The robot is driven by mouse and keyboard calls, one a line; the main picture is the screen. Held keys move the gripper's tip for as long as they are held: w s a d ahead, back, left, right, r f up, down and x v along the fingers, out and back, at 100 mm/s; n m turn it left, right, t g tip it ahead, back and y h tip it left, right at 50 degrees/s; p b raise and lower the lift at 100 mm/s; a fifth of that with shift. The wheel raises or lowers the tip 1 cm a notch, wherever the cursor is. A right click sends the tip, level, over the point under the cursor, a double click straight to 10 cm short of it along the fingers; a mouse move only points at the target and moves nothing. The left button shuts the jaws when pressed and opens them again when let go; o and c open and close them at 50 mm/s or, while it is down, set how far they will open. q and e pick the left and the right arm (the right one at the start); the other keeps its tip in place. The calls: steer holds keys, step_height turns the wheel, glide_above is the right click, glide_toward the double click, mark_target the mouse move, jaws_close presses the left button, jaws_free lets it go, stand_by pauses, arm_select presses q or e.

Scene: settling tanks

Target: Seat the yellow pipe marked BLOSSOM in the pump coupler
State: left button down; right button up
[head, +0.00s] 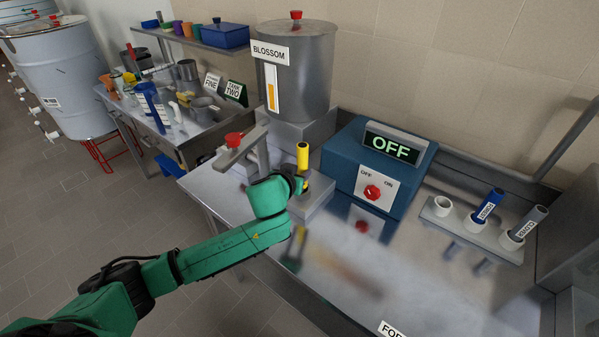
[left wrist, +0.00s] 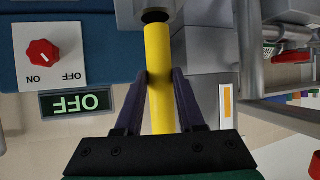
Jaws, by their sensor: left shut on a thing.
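The yellow pipe (head: 303,155) stands about upright at the pump, its upper part showing above my left gripper (head: 301,183). In the left wrist view my left gripper (left wrist: 161,78) is shut on the yellow pipe (left wrist: 158,50), one dark finger on each side. The pipe's far end is at the dark round opening of the pump coupler (left wrist: 155,15). I cannot tell whether the end is inside the opening or just short of it. No BLOSSOM mark shows on the pipe. My right gripper is not in view.
A metal tank (head: 297,75) labelled BLOSSOM stands behind the pump. The blue control box (head: 345,165) shows OFF, with a red knob (head: 372,192). A rack (head: 450,218) with an empty socket, a blue pipe (head: 489,204) and a grey pipe (head: 528,222) is at right.

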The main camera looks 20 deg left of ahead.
arm_select(q)
steer(key=shift+f+b, duration=1.6)
steer(key=shift+f, duration=0.45)
steer(key=shift+c, duration=2.2)
jaws_free()
steer(key=shift+s, duration=0.15)
steer(key=b+v, duration=0.1)
steer(key=v, duration=1.3)
steer(key=shift+r+b, duration=0.2)
steer(key=shift+b, duration=0.1)
steer(key=shift+s, duration=0.1)
